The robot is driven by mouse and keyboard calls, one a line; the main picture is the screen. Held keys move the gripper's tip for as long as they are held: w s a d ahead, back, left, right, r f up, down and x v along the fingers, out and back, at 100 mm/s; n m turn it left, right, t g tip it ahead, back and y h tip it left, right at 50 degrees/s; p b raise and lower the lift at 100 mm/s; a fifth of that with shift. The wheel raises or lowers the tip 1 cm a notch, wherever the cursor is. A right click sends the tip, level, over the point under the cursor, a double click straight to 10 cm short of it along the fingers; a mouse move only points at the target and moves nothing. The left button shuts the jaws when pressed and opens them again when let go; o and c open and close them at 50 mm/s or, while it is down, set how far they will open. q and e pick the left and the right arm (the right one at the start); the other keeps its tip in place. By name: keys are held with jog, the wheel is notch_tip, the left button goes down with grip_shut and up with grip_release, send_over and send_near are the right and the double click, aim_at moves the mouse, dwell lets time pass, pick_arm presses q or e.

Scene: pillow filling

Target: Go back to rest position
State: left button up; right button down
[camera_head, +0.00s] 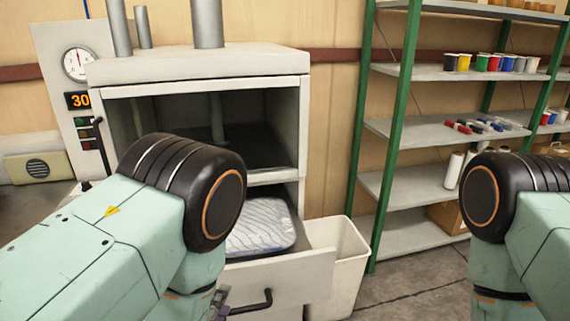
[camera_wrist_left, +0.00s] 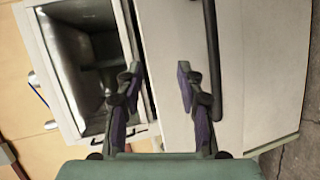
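My left arm comes in from the left in the head view, and a small part of its gripper (camera_head: 219,302) shows at the lower edge beside the drawer handle (camera_head: 252,304). In the left wrist view the left gripper (camera_wrist_left: 160,75) is open, with its two fingers apart and nothing between them. The pale drawer front (camera_wrist_left: 165,30) is beyond the fingers, and its dark handle (camera_wrist_left: 211,50) is to the right of them, apart from the grip. My right arm shows at the right of the head view, but its gripper is out of sight.
The drawer (camera_head: 300,277) is pulled out of the white machine (camera_head: 205,64), with a striped pillow (camera_head: 258,228) inside. A white bin (camera_head: 345,265) stands beside it. A green-posted shelf rack (camera_head: 395,150) holds paint pots and small items. Floor is clear in front of the rack.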

pick_arm(q)
jog(key=s+a+f+m+g+b, duration=0.2)
jog(key=s+f+m+g, duration=0.3)
jog(key=s+f, duration=0.3)
jog(key=s+a+f+m+g+y+b, duration=0.1)
jog(key=s+a+f+m+g+b, duration=0.2)
jog(key=s+f+m+g+b, duration=0.2)
jog(key=s+a+f+m+g+b, duration=0.3)
jog(key=s+f+m+g, duration=0.2)
jog(key=s+f, duration=0.7)
jog(key=s, duration=0.3)
jog(key=shift+s+y+b, duration=0.2)
jog(key=shift+y+b, duration=0.1)
jog(key=shift+a+r, duration=0.1)
jog(key=shift+a, duration=0.05)
dwell(0.4)
